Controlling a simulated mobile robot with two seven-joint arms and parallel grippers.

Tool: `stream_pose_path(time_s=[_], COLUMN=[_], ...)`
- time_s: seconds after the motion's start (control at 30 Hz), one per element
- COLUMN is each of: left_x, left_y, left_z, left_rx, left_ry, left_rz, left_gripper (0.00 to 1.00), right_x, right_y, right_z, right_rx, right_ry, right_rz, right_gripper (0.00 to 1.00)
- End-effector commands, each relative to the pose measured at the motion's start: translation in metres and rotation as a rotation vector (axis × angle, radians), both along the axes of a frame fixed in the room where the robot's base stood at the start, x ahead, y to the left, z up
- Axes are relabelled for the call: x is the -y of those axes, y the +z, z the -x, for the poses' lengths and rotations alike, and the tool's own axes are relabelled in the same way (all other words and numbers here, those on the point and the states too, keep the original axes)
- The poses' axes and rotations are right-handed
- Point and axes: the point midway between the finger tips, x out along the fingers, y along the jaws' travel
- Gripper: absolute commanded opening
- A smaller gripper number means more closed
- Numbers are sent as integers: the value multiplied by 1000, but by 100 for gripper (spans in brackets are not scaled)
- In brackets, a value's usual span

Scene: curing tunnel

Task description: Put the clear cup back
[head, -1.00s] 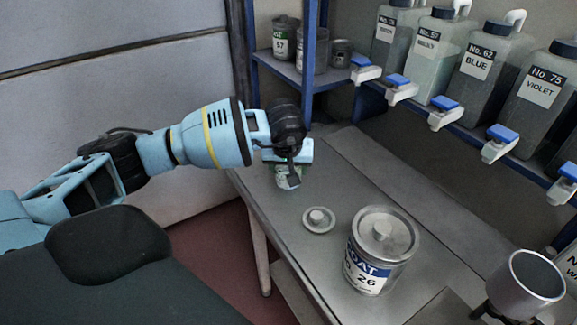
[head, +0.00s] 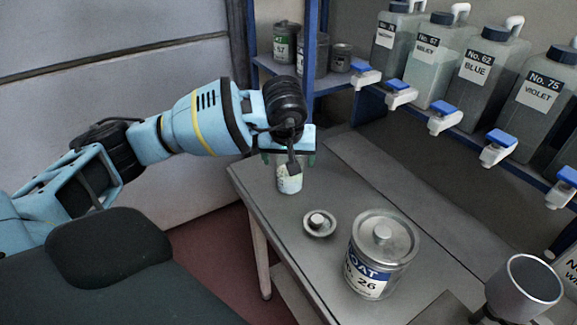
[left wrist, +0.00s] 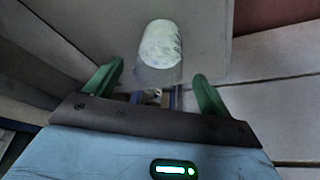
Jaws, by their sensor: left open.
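A small clear cup with pale white-green contents or marking (head: 289,182) stands upright on the grey metal bench, near its left edge. In the left wrist view the cup (left wrist: 160,46) is beyond the fingertips, and its clear wall shows at the near end. My left gripper (head: 290,159) is open, with green fingers spread above the cup's upper part. In the left wrist view the gap between the fingers (left wrist: 157,82) is empty. The gripper partly hides the cup's top in the head view. My right gripper is not in view.
A round lid (head: 319,223) and a lidded can marked 26 (head: 382,252) stand on the bench. A grey cup-shaped vessel (head: 525,285) is at lower right. A blue-framed shelf (head: 335,78) holds cans, and several labelled jugs with taps line the back.

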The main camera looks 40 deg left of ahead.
Motion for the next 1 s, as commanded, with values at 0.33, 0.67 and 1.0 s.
stream_pose_path(time_s=[0.33, 0.67, 1.0], left_x=[9, 10, 10], left_y=[43, 47, 47], left_z=[15, 17, 17], left_rx=[1, 0, 0], left_ry=[0, 0, 0], left_rz=[-1, -1, -1], left_gripper=[82, 82, 82], right_x=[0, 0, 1], right_y=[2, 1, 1], right_z=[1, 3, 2], right_rx=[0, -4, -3], right_ry=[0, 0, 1], right_rz=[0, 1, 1], right_gripper=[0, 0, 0])
